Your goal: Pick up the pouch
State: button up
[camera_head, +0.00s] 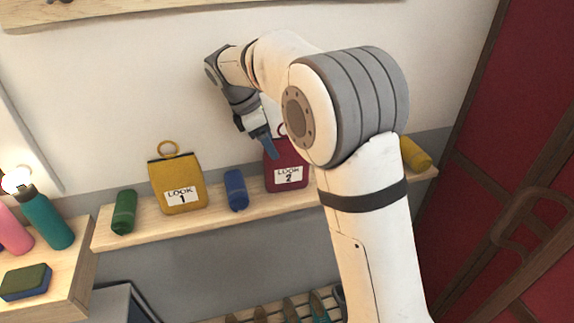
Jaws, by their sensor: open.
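A yellow pouch (179,183) labelled "LOOK 1", with a ring on top, stands on the wooden shelf (150,232). A dark red pouch (285,172) labelled "LOOK 2" stands farther right on the same shelf, with part of its ring showing. My gripper (265,150) is at the top left of the red pouch, pointing down, and covers a little of it. The gripper is open, and I see nothing held in it. My arm hides the shelf just right of the red pouch.
A green cylinder (124,212), a blue cylinder (236,190) and a yellow cylinder (415,154) are on the shelf. At left, a teal bottle (49,221), a pink bottle (13,232) and a sponge-like block (25,282) rest on a wooden top. Shoes (291,309) sit below.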

aim_at(287, 156)
jog(key=shift+x, duration=1.9)
jog(key=c, duration=1.4)
jog(key=shift+r, duration=0.15)
jog(key=shift+c, duration=0.2)
